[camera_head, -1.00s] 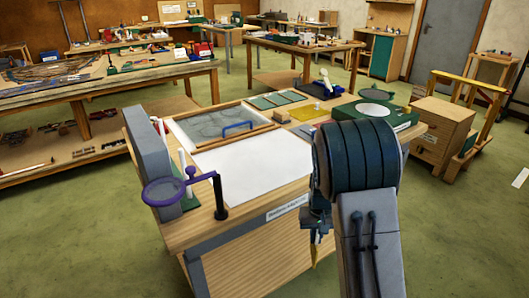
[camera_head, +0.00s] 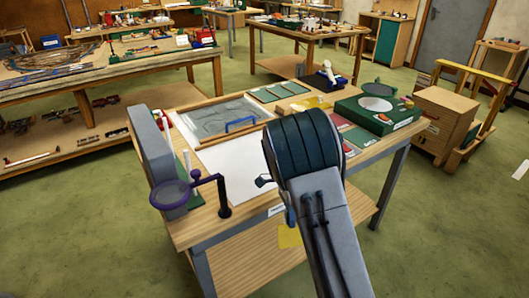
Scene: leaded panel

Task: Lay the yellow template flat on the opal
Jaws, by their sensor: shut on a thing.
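A flat yellow piece (camera_head: 290,237), which looks like the template, hangs below my gripper (camera_head: 290,218) in front of the bench's near edge. The gripper is shut on it; my arm hides most of the jaws. The piece is tilted, not lying on anything. A large white sheet (camera_head: 225,158) lies flat on the bench top, behind and left of the gripper, partly covered by my arm. I cannot tell for sure which surface is the opal. Another yellow piece (camera_head: 313,102) lies flat farther back on the bench.
The wooden bench (camera_head: 180,232) carries a purple ring magnifier (camera_head: 172,194) at its left, a framed grey panel (camera_head: 212,117) with a blue handle, and a green box (camera_head: 377,116) with a white disc. A wooden cabinet (camera_head: 443,120) stands to the right.

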